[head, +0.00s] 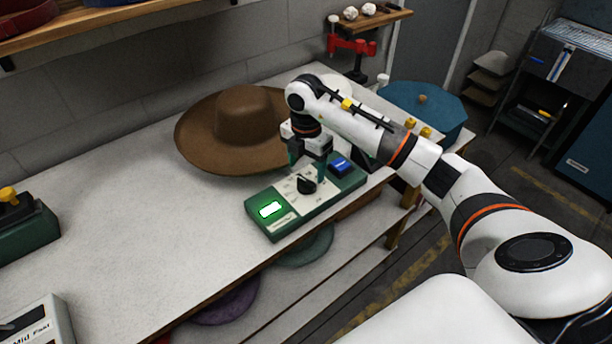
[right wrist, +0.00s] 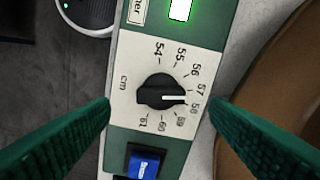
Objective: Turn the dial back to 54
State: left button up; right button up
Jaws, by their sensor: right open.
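The dial (head: 306,184) is a black knob on the cream plate of a green control box (head: 283,226). In the right wrist view the dial (right wrist: 158,92) sits inside a ring of numbers from 54 to 61, marked cm. Its white pointer line aims to the right, between 57 and 58. My right gripper (head: 307,170) is above the dial and open. In the right wrist view its green fingers (right wrist: 160,106) stand on either side of the knob, apart from it. My left gripper is not in view.
The box has a lit green display (head: 270,209), its digits unreadable, and a blue switch (head: 340,164). A brown hat (head: 238,130) lies just behind the box. A blue lidded form (head: 425,104) stands to the right.

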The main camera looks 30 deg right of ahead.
aim_at(306, 182)
jog(key=shift+f+p, duration=0.45)
jog(key=shift+f, duration=2.25)
jog(key=c, duration=1)
